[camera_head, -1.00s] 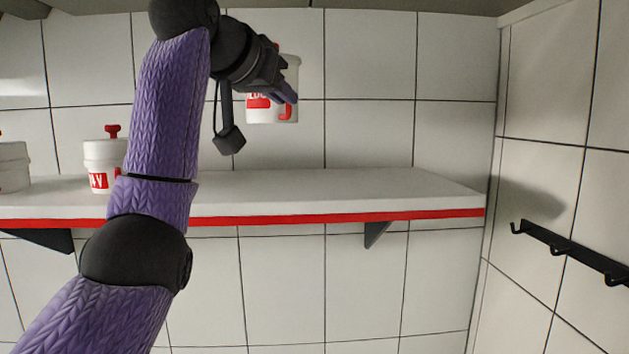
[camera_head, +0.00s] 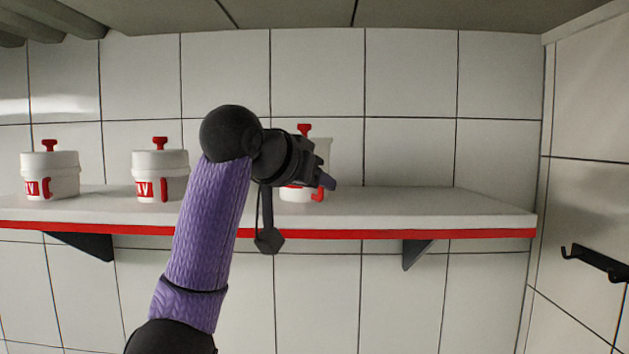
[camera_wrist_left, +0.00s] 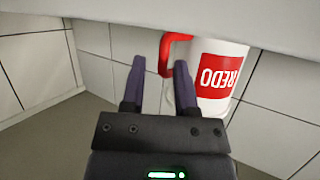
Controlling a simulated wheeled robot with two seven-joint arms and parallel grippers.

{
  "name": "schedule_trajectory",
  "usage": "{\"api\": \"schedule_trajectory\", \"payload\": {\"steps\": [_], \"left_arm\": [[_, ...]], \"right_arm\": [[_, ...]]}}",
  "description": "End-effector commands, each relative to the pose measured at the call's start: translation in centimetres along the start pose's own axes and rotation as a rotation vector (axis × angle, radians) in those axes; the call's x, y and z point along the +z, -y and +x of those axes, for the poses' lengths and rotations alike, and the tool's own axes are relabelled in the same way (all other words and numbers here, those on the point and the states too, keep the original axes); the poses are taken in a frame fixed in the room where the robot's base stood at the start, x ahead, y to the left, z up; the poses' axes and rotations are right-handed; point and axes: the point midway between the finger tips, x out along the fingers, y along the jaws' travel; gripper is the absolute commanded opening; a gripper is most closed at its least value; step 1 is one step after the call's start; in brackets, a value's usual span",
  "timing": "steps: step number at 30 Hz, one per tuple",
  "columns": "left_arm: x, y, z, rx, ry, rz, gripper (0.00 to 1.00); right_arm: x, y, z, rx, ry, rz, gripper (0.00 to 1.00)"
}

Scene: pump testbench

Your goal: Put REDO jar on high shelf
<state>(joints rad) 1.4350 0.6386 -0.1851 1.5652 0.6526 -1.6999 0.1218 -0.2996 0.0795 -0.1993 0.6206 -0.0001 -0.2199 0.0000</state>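The REDO jar (camera_head: 299,194) is white with a red knob on its lid and a red handle. It stands upright on the white shelf (camera_head: 440,208) with the red front edge, right of two similar jars. In the left wrist view the jar (camera_wrist_left: 206,97) appears upside down, its red REDO label showing. My left gripper (camera_head: 326,178) is in front of the jar and hides part of it. In the wrist view my left gripper (camera_wrist_left: 158,80) has its fingers apart, with the red handle near the right finger and a gap beside it. My right gripper is out of view.
Two white jars with red knobs, a left one (camera_head: 62,175) and a middle one (camera_head: 160,172), stand on the shelf. The shelf right of the REDO jar is clear. A black hook rail (camera_head: 597,262) is on the right wall. A ceiling (camera_head: 290,12) is above.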

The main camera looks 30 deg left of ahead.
Motion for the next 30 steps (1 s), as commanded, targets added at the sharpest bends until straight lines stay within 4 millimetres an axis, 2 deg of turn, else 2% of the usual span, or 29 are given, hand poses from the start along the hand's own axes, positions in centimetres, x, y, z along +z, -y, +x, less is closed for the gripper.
{"api": "schedule_trajectory", "payload": {"steps": [11,14,19,24,30], "left_arm": [[-0.2,0.0,-0.3,0.0,-0.002,0.0,0.49],[-0.1,0.0,-1.7,0.0,-0.005,-0.001,0.49],[0.1,0.0,-6.4,-0.002,-0.008,0.0,0.49],[-0.2,0.1,-10.5,-0.007,-0.008,0.003,0.49],[-0.1,0.0,-12.1,-0.002,0.0,0.0,0.49]], "right_arm": [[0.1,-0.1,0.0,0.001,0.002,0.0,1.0],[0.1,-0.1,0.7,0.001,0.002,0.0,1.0],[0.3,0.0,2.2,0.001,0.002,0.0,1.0],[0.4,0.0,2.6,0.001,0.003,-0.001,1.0],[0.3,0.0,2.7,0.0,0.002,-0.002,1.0]]}}
